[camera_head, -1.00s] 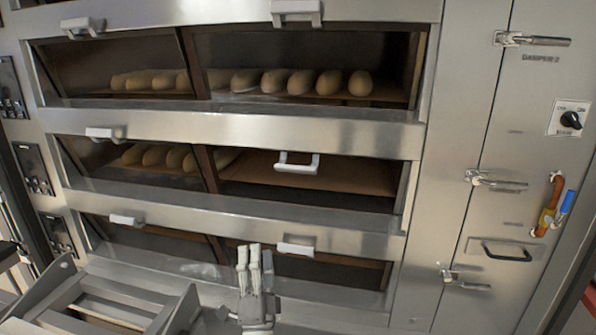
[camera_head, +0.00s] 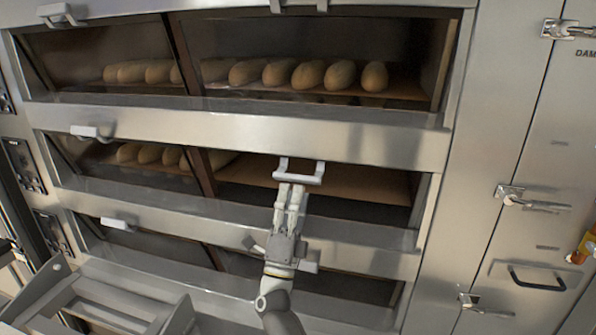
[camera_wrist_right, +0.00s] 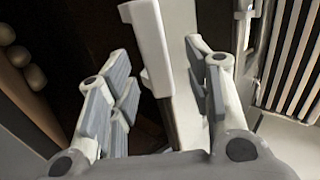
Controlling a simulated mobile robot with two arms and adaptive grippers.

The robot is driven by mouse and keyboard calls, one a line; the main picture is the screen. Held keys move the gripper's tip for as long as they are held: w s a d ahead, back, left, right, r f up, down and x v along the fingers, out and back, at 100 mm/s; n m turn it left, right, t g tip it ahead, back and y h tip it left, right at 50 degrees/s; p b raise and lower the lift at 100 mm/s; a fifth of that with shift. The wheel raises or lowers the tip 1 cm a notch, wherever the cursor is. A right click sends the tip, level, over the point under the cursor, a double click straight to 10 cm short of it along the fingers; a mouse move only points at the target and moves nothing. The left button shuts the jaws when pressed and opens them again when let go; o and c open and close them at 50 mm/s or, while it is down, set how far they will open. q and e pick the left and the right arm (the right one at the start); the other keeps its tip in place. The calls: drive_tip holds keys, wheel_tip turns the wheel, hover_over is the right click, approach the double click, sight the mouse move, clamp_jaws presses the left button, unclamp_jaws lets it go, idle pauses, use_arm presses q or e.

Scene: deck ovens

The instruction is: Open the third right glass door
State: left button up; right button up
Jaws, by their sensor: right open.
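The oven front shows three rows of glass doors in the head view. The right door of the middle row (camera_head: 370,190) has a white bar handle (camera_head: 313,174) near its top edge. I cannot tell whether this door is fully shut or slightly ajar. My right gripper (camera_head: 291,187) points up at that handle, its fingertips just at or below the bar. In the right wrist view the right gripper (camera_wrist_right: 155,78) is open, with the white handle (camera_wrist_right: 148,42) between and ahead of its spread fingers. Contact cannot be made out. My left gripper is not in view.
Loaves (camera_head: 308,75) lie behind the top row's glass. The lower right door's handle (camera_head: 309,267) is partly behind my right gripper. A grey metal frame (camera_head: 100,300) stands at lower left. A steel panel with latches (camera_head: 530,200) is at right.

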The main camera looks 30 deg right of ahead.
sight(297, 182)
drive_tip(key=p+x, duration=0.1)
drive_tip(key=x, duration=0.4)
drive_tip(key=shift+w+f, duration=0.1)
drive_tip(key=shift+f, duration=0.05)
drive_tip(key=shift+w+d, duration=0.1)
drive_tip(key=shift+d, duration=0.1)
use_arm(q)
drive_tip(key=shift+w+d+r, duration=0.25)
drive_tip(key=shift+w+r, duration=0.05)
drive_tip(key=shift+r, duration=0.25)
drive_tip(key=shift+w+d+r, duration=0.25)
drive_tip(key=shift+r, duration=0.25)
use_arm(e)
clamp_jaws()
